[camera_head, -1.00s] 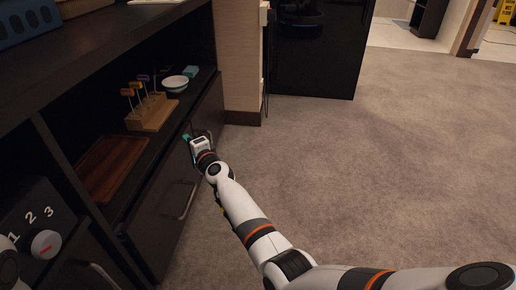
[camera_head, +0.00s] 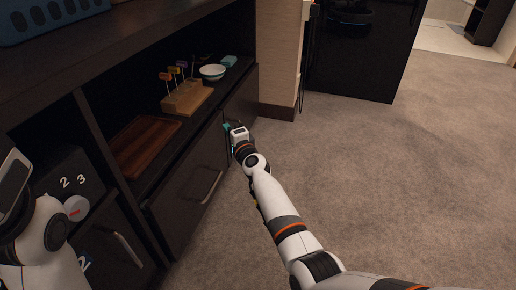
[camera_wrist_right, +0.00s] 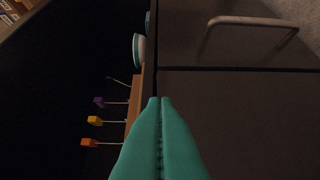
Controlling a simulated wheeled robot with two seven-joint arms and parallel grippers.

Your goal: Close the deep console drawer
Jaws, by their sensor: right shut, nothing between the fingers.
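The dark drawer front (camera_head: 187,190) with a metal handle (camera_head: 212,187) is in the low console in the head view. It looks close to the console face; I cannot tell how large any gap is. My right gripper (camera_head: 227,128) is at the far upper corner of this front, near the seam with the neighbouring front. In the wrist view its teal fingers (camera_wrist_right: 160,102) are shut and empty, over the top edge of the dark fronts. Contact cannot be told. Part of my left arm shows at the left edge; its fingers are out of view.
On the shelf above are a wooden tray (camera_head: 145,146), a wooden block (camera_head: 187,98) with coloured picks, and a white bowl (camera_head: 212,73). A numbered dark box (camera_head: 72,178) stands at left. Another front (camera_head: 241,104) lies beyond the drawer. Carpet at right is clear.

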